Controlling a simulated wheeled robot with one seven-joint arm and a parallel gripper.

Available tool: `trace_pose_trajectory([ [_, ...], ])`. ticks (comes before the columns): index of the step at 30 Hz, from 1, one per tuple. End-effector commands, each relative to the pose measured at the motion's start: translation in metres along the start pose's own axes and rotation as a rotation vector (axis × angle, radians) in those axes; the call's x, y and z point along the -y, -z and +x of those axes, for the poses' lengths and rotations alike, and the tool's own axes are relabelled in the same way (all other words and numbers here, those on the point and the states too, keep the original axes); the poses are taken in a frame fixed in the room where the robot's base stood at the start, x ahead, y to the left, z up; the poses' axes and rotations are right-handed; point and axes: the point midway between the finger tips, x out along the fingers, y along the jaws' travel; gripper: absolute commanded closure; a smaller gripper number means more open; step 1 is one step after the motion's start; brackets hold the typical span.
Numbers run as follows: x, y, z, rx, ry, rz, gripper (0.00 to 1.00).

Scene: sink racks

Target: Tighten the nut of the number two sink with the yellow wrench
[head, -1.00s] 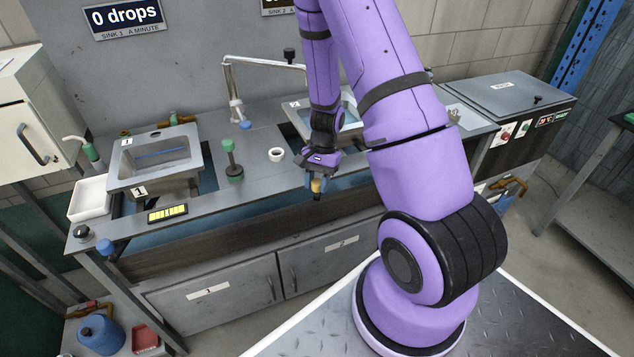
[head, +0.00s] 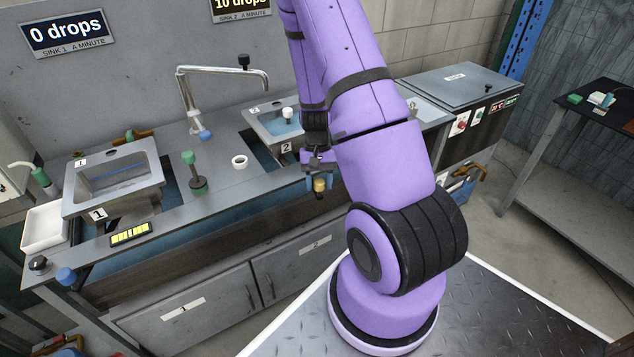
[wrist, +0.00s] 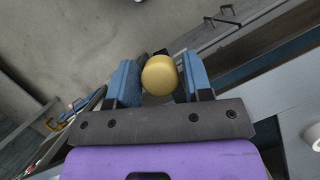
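My gripper (wrist: 160,82) has its two blue fingers against the sides of a round yellow knob, which I take as the top of the yellow wrench (wrist: 159,75). In the head view my gripper (head: 319,182) points down in front of the counter edge, with the yellow wrench (head: 320,185) between its fingers. The wrench's lower part is hidden. The number two sink (head: 258,125) is set in the counter, behind and left of my gripper. My arm covers part of it. Its nut is not visible. A sign (head: 241,8) reads 10 drops for sink 2.
Sink 1 (head: 85,206) is at the left under a 0 drops sign (head: 66,33). A green-topped tool (head: 195,170) and a white ring (head: 239,161) stand on the counter between the sinks. Cabinet doors (head: 285,270) lie below.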

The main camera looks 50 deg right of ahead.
Motion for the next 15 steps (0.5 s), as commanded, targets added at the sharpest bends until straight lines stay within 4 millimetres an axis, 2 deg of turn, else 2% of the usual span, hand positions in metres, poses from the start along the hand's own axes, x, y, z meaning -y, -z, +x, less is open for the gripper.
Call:
trace_pose_trajectory([
  [2, 0.0, 0.0, 0.0, 0.0, 0.0, 0.001, 0.39],
  [11, 0.0, 0.0, -0.001, 0.001, 0.0, 0.001, 0.39],
  [15, 0.0, 0.0, -0.014, -0.002, 0.001, 0.0, 0.39],
])
